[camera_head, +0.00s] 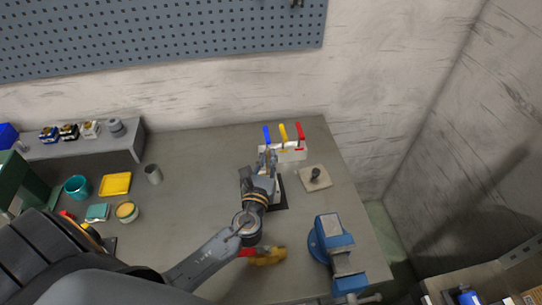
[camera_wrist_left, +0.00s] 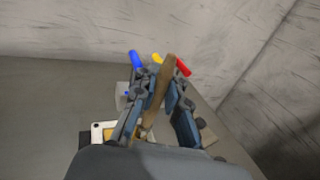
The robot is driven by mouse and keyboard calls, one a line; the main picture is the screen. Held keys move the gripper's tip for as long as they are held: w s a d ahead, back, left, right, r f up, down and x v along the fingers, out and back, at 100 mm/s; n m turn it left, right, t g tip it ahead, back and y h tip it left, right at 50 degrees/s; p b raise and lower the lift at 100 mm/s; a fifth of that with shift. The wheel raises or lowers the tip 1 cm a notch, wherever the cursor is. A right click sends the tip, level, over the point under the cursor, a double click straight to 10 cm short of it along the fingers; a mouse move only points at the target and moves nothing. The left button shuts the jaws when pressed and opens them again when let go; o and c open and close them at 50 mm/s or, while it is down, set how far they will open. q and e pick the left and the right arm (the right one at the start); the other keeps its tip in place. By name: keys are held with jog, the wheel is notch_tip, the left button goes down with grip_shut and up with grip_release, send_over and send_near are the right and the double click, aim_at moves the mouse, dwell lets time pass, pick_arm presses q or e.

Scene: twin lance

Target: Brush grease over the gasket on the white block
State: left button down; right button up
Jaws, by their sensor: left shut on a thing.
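My left gripper (camera_head: 267,160) reaches over the back right of the table. In the left wrist view its fingers (camera_wrist_left: 160,105) are shut on a brush with a brown wooden handle (camera_wrist_left: 167,75). The handle stands tilted between the fingers; its bristles are hidden. The white block (camera_wrist_left: 97,130), with a yellowish patch on top, lies below the gripper on a dark mat (camera_head: 281,207). The gripper covers most of the block, so I cannot tell whether the brush touches the gasket. A round pot with yellow contents (camera_head: 126,211) stands at the left. My right gripper is not in view.
A white rack (camera_head: 291,154) with blue, yellow and red handles stands just behind the gripper. A pale plate with a dark knob (camera_head: 315,178) lies to its right. A blue vise (camera_head: 334,240) stands front right, and a yellow object (camera_head: 267,257) lies in front.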

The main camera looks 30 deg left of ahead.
pick_arm(q)
jog(key=shift+s+a, duration=0.6)
jog(key=shift+a, duration=0.2)
jog(key=shift+s+a, duration=0.1)
jog(key=shift+s+a, duration=0.65)
jog(key=shift+a, duration=0.25)
jog(key=shift+w+d, duration=0.45)
jog(key=shift+d, duration=0.15)
jog(key=shift+w+d, duration=0.1)
jog(key=shift+w+d+p, duration=0.3)
jog(key=shift+d, duration=0.15)
